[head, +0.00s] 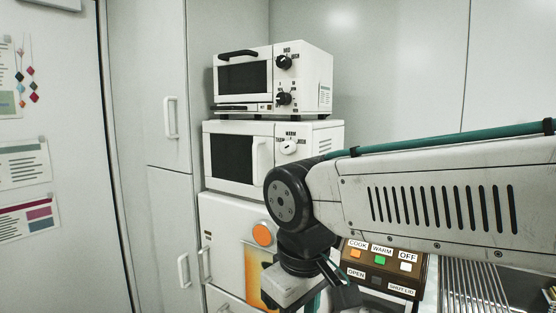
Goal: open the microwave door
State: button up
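The white microwave (232,158) stands below a toaster oven at the picture's centre left. Its dark-windowed door looks shut, with a white upright handle (260,155) on the door's right side. A dial marked WARM (289,147) sits right of the door. My arm comes in from the right and hides the microwave's lower right corner. My gripper (342,290) hangs below the wrist, lower than the microwave and to the right of its handle. It appears apart from the handle. Its fingers are dark and partly hidden, so their opening is unclear.
A white toaster oven (245,77) sits on the microwave. A small white cabinet or fridge (222,226) with an orange disc is underneath. A brown button panel (380,266) marked COOK, WARM, OFF is close to my gripper. Tall cupboards (150,90) stand left.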

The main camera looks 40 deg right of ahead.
jog(key=w+d+r+n+h, duration=0.4)
jog(key=w+d, duration=0.1)
jog(key=w, duration=0.4)
jog(key=w+d+r+n+g+h, duration=0.1)
jog(key=w+d+r+n+h, duration=0.3)
jog(key=w, duration=0.6)
jog(key=w+d+r+n+h, duration=0.3)
jog(key=w+d+n+h, duration=0.15)
jog(key=w, duration=0.45)
jog(key=w+r+n+t+h, duration=0.25)
jog(key=w+n+h, duration=0.3)
jog(key=w, duration=0.95)
jog(key=y, duration=0.1)
send_over(255, 183)
jog(key=shift+w+d+r+n, duration=0.15)
jog(key=shift+w+d+n, duration=0.15)
jog(key=shift+w+n, duration=0.1)
grip_shut()
